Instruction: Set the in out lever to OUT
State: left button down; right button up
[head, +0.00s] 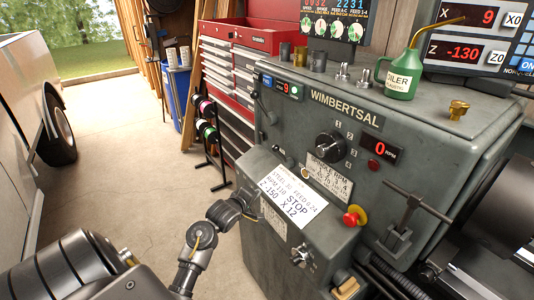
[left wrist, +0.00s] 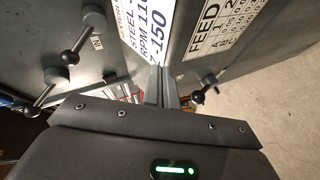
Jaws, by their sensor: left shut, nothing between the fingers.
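A ball-ended lever (left wrist: 198,96) shows just right of my left gripper (left wrist: 164,92) in the left wrist view. Two more levers stand at the left there, one upper (left wrist: 90,18) and one lower (left wrist: 56,76). In the head view a small lever (head: 301,256) is on the lower front panel. My left gripper is shut and empty, close to the panel's left side; contact is unclear. My right gripper is out of view.
A white paper note (head: 292,198) is on the front panel. A red emergency button (head: 354,216) and a chuck key (head: 410,207) are to its right. A green oil can (head: 402,78) stands on top. Open floor (head: 130,150) lies to the left.

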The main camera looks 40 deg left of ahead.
aim_at(282, 157)
pick_arm(q)
jog(key=w+a+r+n+t, duration=0.1)
jog(key=a+r+n, duration=0.2)
jog(key=r, duration=0.2)
jog(key=w+a+r+n+t+y, duration=0.1)
jog(key=a+r+n+t, duration=0.1)
jog(key=r, duration=0.4)
jog(key=shift+w+a+r+n, duration=0.25)
jog(key=shift+a+n, duration=0.2)
jog(key=shift+n, duration=0.05)
jog(key=shift+w, duration=0.15)
jog(key=p+x, duration=0.2)
jog(key=x, duration=0.8)
jog(key=d, duration=0.1)
jog(key=d+p, duration=0.1)
jog(key=d, duration=0.1)
jog(key=shift+s+d+r, duration=0.35)
jog(key=shift+d, duration=0.05)
